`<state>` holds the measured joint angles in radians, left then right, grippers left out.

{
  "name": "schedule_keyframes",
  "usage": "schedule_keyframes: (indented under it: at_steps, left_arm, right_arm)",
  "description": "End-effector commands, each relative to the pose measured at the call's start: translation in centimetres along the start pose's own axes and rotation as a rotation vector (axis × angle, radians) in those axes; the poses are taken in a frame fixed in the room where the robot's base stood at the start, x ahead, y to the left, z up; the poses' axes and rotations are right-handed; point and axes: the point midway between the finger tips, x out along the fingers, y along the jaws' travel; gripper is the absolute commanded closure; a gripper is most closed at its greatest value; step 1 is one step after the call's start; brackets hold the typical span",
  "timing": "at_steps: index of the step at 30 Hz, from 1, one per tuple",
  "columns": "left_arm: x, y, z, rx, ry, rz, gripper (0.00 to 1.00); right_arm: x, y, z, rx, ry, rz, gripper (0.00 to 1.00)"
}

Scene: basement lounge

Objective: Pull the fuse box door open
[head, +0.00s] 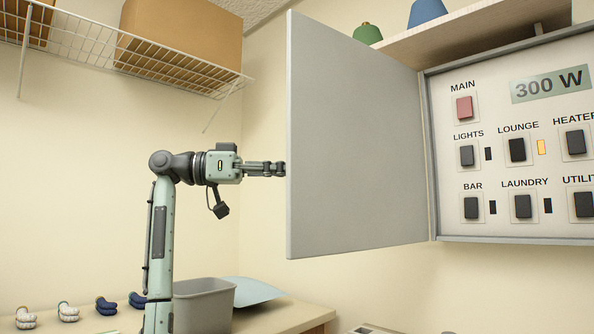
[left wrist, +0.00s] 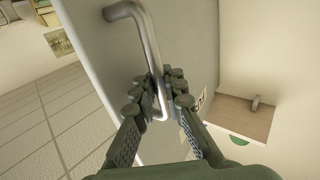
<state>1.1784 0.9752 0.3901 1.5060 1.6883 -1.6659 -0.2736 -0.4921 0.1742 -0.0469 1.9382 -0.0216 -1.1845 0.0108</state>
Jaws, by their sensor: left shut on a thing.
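The grey fuse box door (head: 355,140) stands wide open in the head view, swung out to the left of the fuse box (head: 480,240). The switch panel is exposed. My left gripper (head: 278,168) is at the door's free left edge, its fingertips partly hidden behind the door. In the left wrist view, the metal bar handle (left wrist: 148,42) stands on the door's outer face (left wrist: 95,50). My left gripper (left wrist: 160,88) is shut around the lower part of this handle. The handle is hidden in the head view. My right gripper is not in view.
A shelf (head: 480,30) with a green and a blue object is above the box. A wire rack (head: 60,35) with cardboard boxes hangs at upper left. A grey bin (head: 203,305) and several small curved objects sit on the counter (head: 290,315) below.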

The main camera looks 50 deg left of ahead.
Motion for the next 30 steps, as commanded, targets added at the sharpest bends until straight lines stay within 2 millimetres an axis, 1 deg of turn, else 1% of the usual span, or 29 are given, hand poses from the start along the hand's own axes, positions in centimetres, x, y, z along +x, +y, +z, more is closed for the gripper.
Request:
schedule_keyframes:
  at_steps: [1,13,14,18,19,26,30]
  left_arm:
    - [-0.29,0.08,-0.08,0.002,0.001,0.0,1.0]
    - [-0.31,0.07,-0.11,0.002,0.002,0.0,1.0]
    - [-0.31,0.07,-0.11,0.002,0.002,0.0,0.88]
    - [-0.23,0.04,-0.09,0.002,0.002,0.0,0.7]
    - [-0.21,0.03,-0.08,0.001,0.002,0.0,0.68]
    - [-0.12,0.0,-0.04,0.001,0.001,0.001,0.68]
    - [-0.72,-0.05,-0.06,0.0,0.002,-0.001,0.68]
  right_arm:
    - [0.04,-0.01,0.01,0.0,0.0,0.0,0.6]
    - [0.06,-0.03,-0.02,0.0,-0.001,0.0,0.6]
    - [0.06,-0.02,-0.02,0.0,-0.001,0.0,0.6]
    - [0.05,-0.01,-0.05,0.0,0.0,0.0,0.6]
    - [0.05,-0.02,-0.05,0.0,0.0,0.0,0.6]
    - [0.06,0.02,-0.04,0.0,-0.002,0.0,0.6]
    - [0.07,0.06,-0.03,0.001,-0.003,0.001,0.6]
